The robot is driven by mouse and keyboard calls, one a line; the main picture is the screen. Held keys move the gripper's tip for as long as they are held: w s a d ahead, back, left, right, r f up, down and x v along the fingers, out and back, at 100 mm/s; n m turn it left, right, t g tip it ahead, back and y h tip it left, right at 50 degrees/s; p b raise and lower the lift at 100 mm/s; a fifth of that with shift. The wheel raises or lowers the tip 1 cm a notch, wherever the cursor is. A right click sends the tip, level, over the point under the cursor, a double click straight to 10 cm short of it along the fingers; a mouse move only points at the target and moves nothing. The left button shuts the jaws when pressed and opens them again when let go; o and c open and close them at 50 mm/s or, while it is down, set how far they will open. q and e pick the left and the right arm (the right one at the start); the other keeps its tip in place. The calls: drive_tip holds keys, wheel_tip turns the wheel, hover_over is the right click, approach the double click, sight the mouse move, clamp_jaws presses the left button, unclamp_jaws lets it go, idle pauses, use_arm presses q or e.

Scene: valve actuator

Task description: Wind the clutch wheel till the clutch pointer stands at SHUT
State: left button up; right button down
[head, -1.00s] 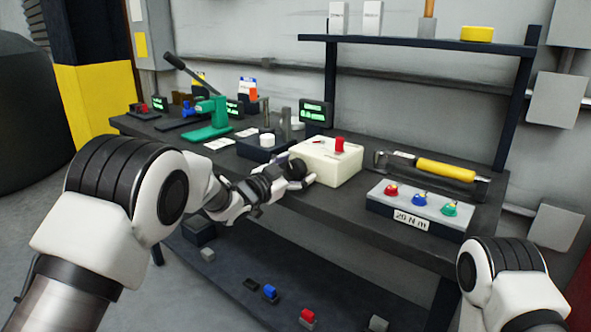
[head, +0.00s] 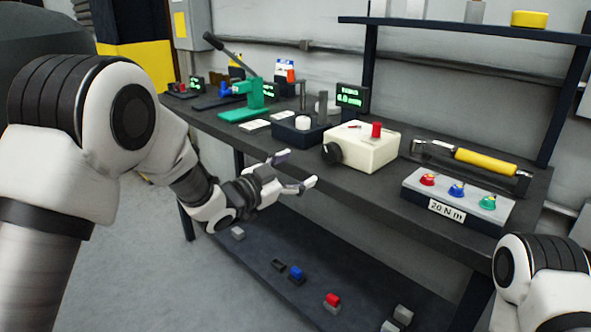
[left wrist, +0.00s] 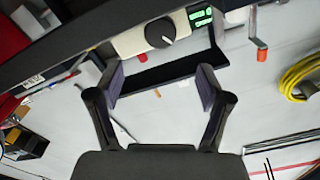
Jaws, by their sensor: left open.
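The cream clutch box (head: 361,148) stands near the bench's front edge, with a red knob (head: 376,130) on top. The black wheel (head: 332,153) is on its front left face and also shows in the left wrist view (left wrist: 160,32). A small red mark (head: 353,127) lies on the box top; I cannot read a pointer position or the word SHUT. My left gripper (head: 300,170) is open and empty, in front of the bench edge, below and left of the wheel and apart from it. In the left wrist view its fingers (left wrist: 161,88) are spread below the wheel. My right gripper is out of view.
A lit green display (head: 351,97) stands behind the box. A yellow-handled tool (head: 486,161) and a grey block with coloured knobs, labelled 20 N m (head: 446,211), are to the right. A green press (head: 243,100) is to the left. A lower shelf (head: 260,262) holds small blocks.

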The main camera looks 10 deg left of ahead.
sight(328, 153)
use_arm(q)
drive_tip(key=w+d+r+n+t+p, duration=0.1)
drive_tip(key=w+r+n+p, duration=0.2)
drive_tip(key=r+p, duration=0.3)
drive_tip(key=shift+n+g, duration=0.5)
drive_tip(key=shift+n, duration=0.2)
drive_tip(key=w+d+f+p, duration=0.2)
drive_tip(key=w+f+p, duration=0.1)
drive_tip(key=p, duration=0.1)
drive_tip(key=w+d+f+p, duration=0.3)
drive_tip(key=p, duration=0.1)
drive_tip(key=shift+w+d, duration=0.1)
drive_tip(key=shift+d, duration=0.15)
